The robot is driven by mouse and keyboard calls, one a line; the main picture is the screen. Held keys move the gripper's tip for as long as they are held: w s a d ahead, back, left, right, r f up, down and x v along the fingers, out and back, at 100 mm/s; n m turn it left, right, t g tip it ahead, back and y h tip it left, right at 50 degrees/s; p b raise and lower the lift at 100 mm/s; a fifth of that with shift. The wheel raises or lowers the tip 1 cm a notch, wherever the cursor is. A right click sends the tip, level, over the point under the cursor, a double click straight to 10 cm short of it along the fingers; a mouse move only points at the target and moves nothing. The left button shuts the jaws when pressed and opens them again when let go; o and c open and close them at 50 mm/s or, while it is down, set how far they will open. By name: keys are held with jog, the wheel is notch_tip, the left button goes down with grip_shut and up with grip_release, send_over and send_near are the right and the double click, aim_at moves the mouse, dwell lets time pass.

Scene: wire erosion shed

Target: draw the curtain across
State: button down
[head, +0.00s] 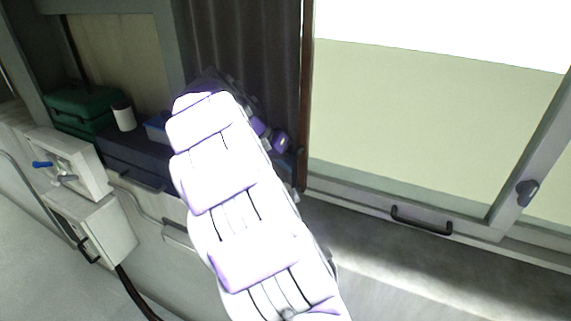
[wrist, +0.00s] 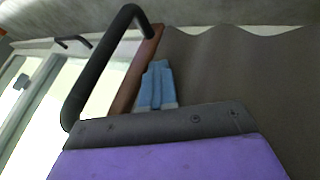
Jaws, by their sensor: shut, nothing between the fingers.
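The curtain (head: 262,45) is dark grey-brown and hangs in folds left of the bright window in the head view. A red-brown bar (head: 306,90) runs down its right edge. In the wrist view the curtain (wrist: 235,75) fills the right, with the bar (wrist: 132,85) left of it. The blue fingers of my gripper (wrist: 156,75) are shut and empty, in front of the curtain near the bar, apart from the handle's visible part. My arm hides part of the curtain's lower end in the head view.
The window frame (head: 375,205) has a black handle (head: 421,222) and a latch (head: 526,192). A green box (head: 82,110), a white cup (head: 124,117) and a dark case (head: 130,157) stand on the left. A white wall box (head: 105,228) sits below them.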

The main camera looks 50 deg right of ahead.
jog(key=s+d+b, duration=0.2)
jog(key=s+d, duration=0.3)
jog(key=s, duration=1.4)
jog(key=s+d+b, duration=0.3)
jog(key=s+d, duration=0.3)
jog(key=s, duration=1.4)
jog(key=s+d+b, duration=0.2)
jog(key=s+d, duration=0.4)
jog(key=s, duration=1.4)
jog(key=shift+s+b, duration=0.15)
jog(key=shift+b, duration=0.15)
